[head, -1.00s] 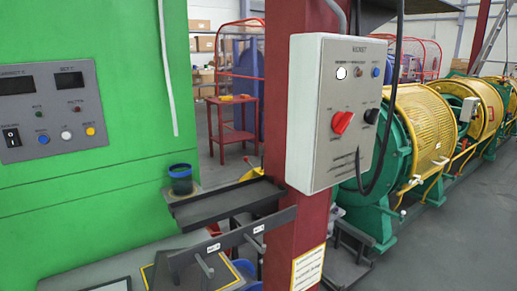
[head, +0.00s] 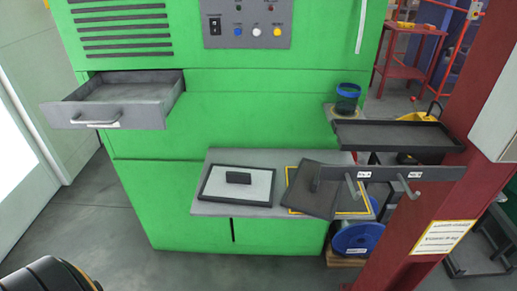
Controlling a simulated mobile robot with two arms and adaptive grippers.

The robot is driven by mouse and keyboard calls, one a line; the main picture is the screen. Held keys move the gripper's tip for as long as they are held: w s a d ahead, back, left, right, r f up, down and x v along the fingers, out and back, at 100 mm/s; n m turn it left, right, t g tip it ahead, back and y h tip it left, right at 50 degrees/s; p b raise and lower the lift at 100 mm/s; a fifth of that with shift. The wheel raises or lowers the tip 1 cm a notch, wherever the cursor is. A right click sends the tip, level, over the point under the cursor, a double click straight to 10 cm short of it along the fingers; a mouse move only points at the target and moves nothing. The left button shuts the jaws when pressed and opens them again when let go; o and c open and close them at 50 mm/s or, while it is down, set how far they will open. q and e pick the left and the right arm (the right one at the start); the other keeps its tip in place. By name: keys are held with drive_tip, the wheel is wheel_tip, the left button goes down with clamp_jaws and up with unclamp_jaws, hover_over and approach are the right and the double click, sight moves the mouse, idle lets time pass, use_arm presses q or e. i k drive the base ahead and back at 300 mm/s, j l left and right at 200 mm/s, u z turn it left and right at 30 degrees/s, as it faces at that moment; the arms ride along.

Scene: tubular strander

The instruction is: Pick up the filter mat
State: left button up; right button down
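On the grey shelf (head: 240,210) at the front of the green cabinet lies a dark grey square mat (head: 311,198), which looks like the filter mat. It sits turned at an angle over a yellow-outlined area (head: 352,205). A short dark upright tab shows near its upper right. Left of it, apart from it, lies a dark-framed pale panel (head: 237,187) with a black block handle. I cannot tell for certain which one is the filter mat.
An open grey drawer (head: 113,112) juts out at left. A dark tray (head: 398,136) and a bar with hooks (head: 404,174) extend at right, the bar close to the mat. A blue cup (head: 347,97) stands behind the tray. A red post (head: 439,190) is at right. The floor in front is clear.

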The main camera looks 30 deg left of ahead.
sight(243, 185)
drive_tip(key=u, duration=1.1)
